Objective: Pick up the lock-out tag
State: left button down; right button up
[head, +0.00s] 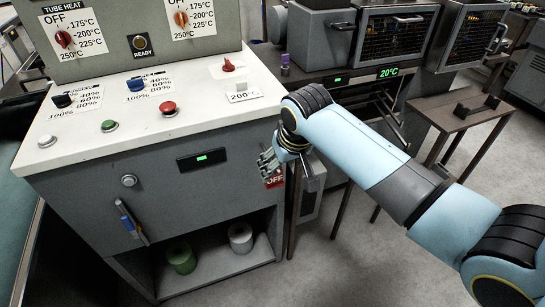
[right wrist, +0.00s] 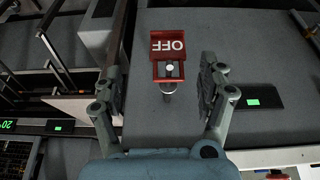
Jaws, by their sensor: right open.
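The lock-out tag (right wrist: 168,46) is a red piece with "OFF" on it, upside down in the right wrist view. It sits at a round metal knob or peg (right wrist: 169,88) on the grey cabinet's face. In the head view a red part of the tag (head: 274,181) shows just below my right gripper (head: 269,162), which hides the rest. My right gripper (right wrist: 160,80) is open, with one finger on each side of the tag and knob. Gaps show between both fingers and the tag. My left gripper is not in view.
The grey control cabinet (head: 215,160) has a white top with knobs and buttons. A small brown table (head: 460,110) stands at right.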

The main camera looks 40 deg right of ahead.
jog(key=w, duration=0.1)
jog(key=w+f, duration=0.1)
jog(key=shift+w+d+f+b, duration=0.1)
jog(key=shift+w+d+b, duration=0.1)
jog(key=shift+w+b, duration=0.2)
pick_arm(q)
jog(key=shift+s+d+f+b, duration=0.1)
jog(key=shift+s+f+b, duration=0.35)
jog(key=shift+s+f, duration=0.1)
pick_arm(e)
jog(key=x, duration=0.5)
jog(key=shift+w+a+f, duration=0.15)
jog(key=shift+a+f, duration=0.2)
jog(key=c, duration=1.2)
jog(key=shift+c, duration=0.7)
